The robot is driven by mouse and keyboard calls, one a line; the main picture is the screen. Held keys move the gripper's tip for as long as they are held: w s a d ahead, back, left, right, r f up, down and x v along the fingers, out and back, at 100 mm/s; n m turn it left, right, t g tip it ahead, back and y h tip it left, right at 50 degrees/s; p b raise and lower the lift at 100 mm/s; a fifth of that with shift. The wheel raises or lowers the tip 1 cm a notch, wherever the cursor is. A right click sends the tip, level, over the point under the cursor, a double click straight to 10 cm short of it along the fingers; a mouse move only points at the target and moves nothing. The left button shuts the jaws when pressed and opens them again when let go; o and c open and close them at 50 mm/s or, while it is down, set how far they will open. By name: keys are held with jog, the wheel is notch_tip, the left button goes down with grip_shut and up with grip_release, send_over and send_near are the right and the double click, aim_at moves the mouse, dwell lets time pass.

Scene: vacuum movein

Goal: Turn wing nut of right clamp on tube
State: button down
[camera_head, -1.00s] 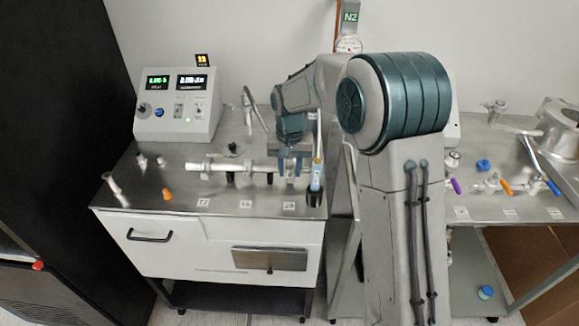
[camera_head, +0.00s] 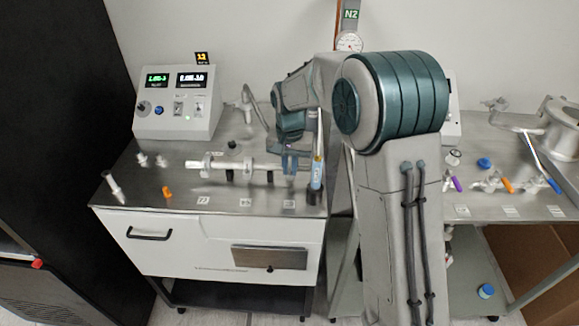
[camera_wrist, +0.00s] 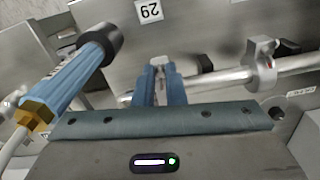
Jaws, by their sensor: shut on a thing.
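The metal tube (camera_head: 232,163) lies level along the steel cart top, and its bright length shows in the wrist view (camera_wrist: 220,80). My gripper (camera_head: 290,165) points down at the right end of the tube. In the wrist view its blue fingers (camera_wrist: 160,85) are close together, shut on a small pale part between their tips, which I take for the wing nut (camera_wrist: 158,63) of the right clamp. The fingers hide most of that clamp. Another clamp with a light ring (camera_wrist: 262,60) sits farther along the tube.
A blue-handled tool in a black holder (camera_head: 314,195) stands close beside my gripper; its blue body (camera_wrist: 70,80) shows in the wrist view. A gauge console (camera_head: 178,105) stands behind left. An orange part (camera_head: 167,191) lies front left. Valves lie on the right table (camera_head: 490,207).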

jog(key=m, duration=0.5)
jog(key=shift+w+a+m+b, duration=0.1)
jog(key=shift+m+b, duration=0.2)
jog(key=shift+b, duration=0.05)
jog(key=shift+r, duration=0.1)
dwell(0.4)
jog(key=c, duration=1.5)
grip_release()
jog(key=shift+c, duration=0.2)
